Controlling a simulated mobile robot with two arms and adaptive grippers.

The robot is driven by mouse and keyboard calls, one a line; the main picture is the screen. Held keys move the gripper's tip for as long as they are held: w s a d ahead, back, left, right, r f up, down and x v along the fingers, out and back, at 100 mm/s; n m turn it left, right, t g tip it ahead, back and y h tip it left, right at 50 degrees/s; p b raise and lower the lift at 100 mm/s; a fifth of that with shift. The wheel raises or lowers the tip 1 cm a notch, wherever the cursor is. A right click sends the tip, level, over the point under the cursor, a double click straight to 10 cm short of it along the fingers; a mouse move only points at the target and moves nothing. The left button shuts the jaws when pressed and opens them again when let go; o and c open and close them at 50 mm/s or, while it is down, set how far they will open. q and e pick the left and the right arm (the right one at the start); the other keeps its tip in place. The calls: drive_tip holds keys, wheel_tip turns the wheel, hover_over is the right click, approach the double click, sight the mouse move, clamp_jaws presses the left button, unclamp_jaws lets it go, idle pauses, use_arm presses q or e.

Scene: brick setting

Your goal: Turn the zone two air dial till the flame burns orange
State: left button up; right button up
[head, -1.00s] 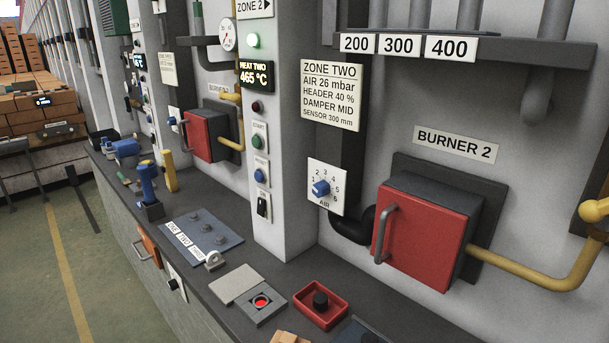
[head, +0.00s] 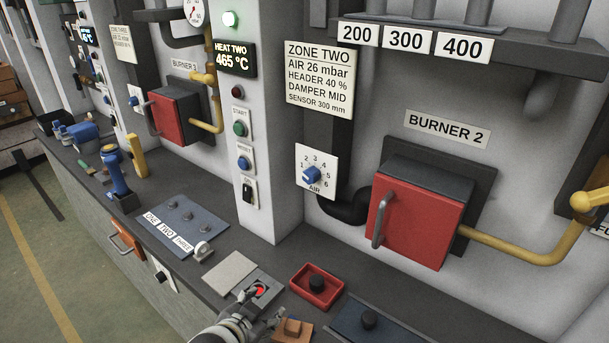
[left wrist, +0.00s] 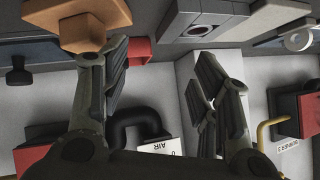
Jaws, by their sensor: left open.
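The zone two air dial (head: 312,175) is a blue knob on a white plate numbered 1 to 6, marked AIR, on the wall left of burner 2. Its exact setting is too small to tell. Its plate (left wrist: 166,150) shows upside down in the left wrist view, partly hidden by my gripper. Burner 2's red door (head: 415,222) is shut; no flame shows. My left gripper (head: 262,312) is open and empty at the bottom of the head view, over the ledge's front, below and left of the dial. Its spread fingers (left wrist: 160,85) show in the wrist view. My right gripper is out of view.
A pillar (head: 275,130) stands left of the dial. A black pipe (head: 345,208) curves below it.

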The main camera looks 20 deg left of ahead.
use_arm(q)
drive_tip(key=w+r+m+t+h, duration=0.15)
drive_tip(key=w+r+t, duration=0.25)
drive_tip(key=w+r, duration=0.4)
drive_tip(key=m+t+h, duration=0.2)
drive_tip(key=m+h, duration=0.3)
drive_tip(key=m, duration=0.1)
approach(308, 178)
drive_tip(key=p+x, duration=0.3)
drive_tip(key=x, duration=0.5)
drive_tip(key=shift+r+p, duration=0.15)
drive_tip(key=shift+p, duration=0.25)
drive_tip(key=shift+x, duration=0.95)
drive_tip(key=shift+c, duration=1)
drive_tip(key=c, duration=0.8)
drive_tip(key=shift+c, duration=0.2)
drive_tip(key=shift+m, duration=0.25)
